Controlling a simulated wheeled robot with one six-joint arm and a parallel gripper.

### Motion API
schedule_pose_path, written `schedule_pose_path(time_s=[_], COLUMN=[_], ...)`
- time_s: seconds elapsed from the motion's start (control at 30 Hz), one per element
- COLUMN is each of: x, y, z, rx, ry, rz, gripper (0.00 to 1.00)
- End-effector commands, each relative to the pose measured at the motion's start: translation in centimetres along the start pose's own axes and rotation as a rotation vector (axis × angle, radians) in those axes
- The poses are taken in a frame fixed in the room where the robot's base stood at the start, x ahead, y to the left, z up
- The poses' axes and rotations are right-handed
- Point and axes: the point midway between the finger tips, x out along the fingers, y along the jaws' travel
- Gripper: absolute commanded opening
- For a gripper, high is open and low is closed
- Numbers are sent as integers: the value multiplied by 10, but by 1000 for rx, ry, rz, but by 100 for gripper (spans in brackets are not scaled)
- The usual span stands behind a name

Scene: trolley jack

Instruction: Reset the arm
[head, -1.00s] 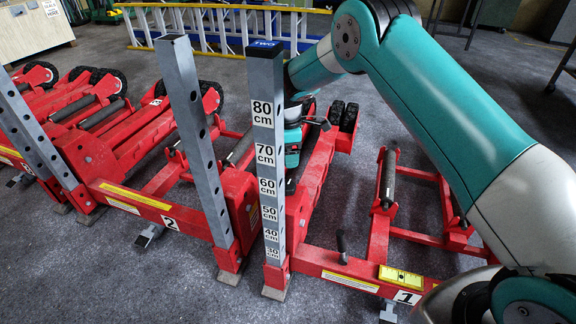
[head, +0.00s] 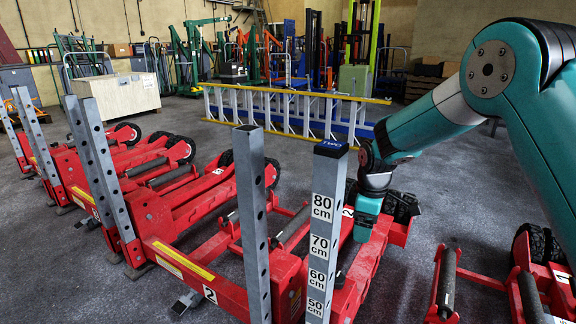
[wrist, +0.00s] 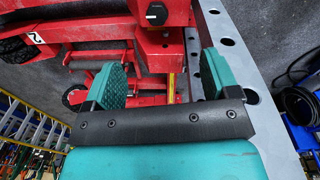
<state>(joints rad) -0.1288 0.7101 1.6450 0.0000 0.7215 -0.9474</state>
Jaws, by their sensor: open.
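My teal arm (head: 425,125) comes in from the right of the head view and bends down behind the post marked in centimetres (head: 322,225). My gripper (wrist: 162,80) shows in the wrist view with its two teal finger pads wide apart and nothing between them. In the head view the teal end of my arm hangs over the red trolley jack marked 2 (head: 225,285). The fingertips are hard to make out there. In the wrist view a grey holed post (wrist: 240,75) passes close beside the right finger; I cannot tell whether they touch.
More red jacks (head: 150,165) stand in a row on the left, and another red jack (head: 530,285) is at the lower right. A ladder with yellow rails (head: 290,105) lies behind. Grey carpet (head: 450,210) is clear between the jacks.

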Motion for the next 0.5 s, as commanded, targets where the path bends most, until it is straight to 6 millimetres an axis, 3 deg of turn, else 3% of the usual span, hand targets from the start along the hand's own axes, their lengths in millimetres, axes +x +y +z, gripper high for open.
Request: schedule_pose_path(time_s=[0.03, 0.2, 0.5], x=[-21, -60, -82], y=[-14, -67, -153], z=[21, 81, 154], rx=[119, 514, 989], ry=[13, 60, 134], rz=[18, 62, 96], gripper=[81, 81, 81])
